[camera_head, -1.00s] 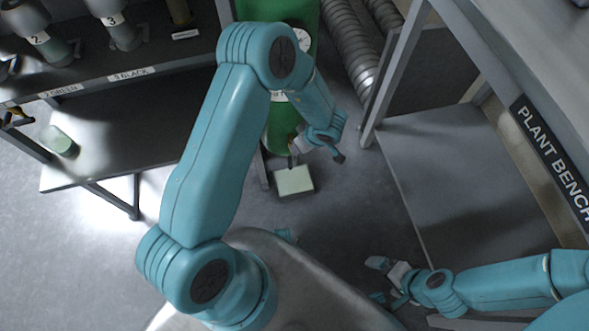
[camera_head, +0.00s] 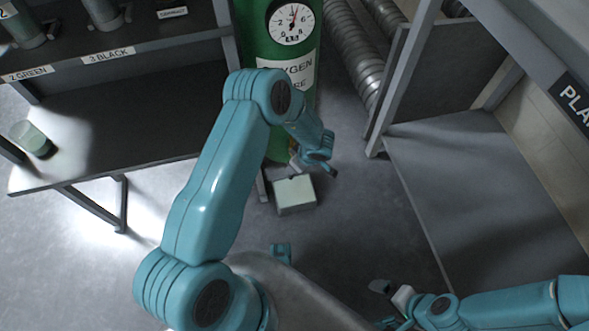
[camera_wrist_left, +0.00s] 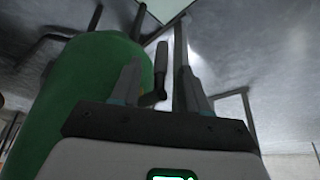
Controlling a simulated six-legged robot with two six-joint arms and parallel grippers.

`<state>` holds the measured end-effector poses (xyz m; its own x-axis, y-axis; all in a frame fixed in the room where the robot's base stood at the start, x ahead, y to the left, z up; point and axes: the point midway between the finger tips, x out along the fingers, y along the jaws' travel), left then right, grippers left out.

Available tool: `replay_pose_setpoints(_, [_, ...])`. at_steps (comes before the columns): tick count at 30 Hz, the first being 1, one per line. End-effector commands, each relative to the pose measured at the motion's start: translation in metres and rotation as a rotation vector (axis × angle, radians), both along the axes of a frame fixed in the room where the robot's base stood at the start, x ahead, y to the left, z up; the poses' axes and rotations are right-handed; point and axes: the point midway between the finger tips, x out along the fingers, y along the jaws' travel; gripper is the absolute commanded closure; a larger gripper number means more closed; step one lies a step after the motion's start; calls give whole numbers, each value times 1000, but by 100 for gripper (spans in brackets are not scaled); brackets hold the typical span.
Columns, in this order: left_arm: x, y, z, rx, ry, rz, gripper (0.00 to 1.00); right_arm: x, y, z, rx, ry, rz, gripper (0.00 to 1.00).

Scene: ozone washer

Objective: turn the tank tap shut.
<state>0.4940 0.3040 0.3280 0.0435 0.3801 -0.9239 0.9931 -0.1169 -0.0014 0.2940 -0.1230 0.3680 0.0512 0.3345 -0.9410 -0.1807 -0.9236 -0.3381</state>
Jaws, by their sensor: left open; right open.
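The green oxygen tank (camera_head: 255,40) stands at the back centre in the head view, with a round white gauge (camera_head: 291,22) on it. My left gripper (camera_head: 315,168) is by the tank's lower front. In the left wrist view its two fingers (camera_wrist_left: 160,88) are apart. A dark bar-like handle (camera_wrist_left: 160,62), which looks like the tap, shows between them beside the tank (camera_wrist_left: 85,85). I cannot tell whether a finger touches it. The tap itself is not clear in the head view. My right gripper (camera_head: 388,303) is open and empty at lower right, away from the tank.
A pale box (camera_head: 294,195) sits on the floor below my left gripper. A dark shelf (camera_head: 120,130) with a green cup (camera_head: 30,138) stands at left. Ribbed hoses (camera_head: 355,45) and the grey plant bench (camera_head: 470,170) are at right.

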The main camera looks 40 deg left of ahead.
Motion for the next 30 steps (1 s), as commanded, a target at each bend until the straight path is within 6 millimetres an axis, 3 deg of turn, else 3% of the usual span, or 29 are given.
replay_pose_setpoints(1, [1,3,-11,0,-1,0,55,1,-1,-7,0,-2,-4,0])
replay_pose_setpoints(6, [1,9,-23,-1,0,0,55,2,-2,-10,-2,-4,-9,0])
replay_pose_setpoints(15, [2,10,-24,0,-1,0,55,3,-2,-10,-2,-5,-10,0])
replay_pose_setpoints(16, [2,10,-24,0,-1,0,59,3,-2,-10,-2,-5,-10,0])
replay_pose_setpoints(20, [1,10,-24,0,0,0,100,3,-2,-10,-2,-5,-10,0])
replay_pose_setpoints(30, [1,11,-24,-4,-7,3,100,3,-2,-10,-2,-5,-9,0])
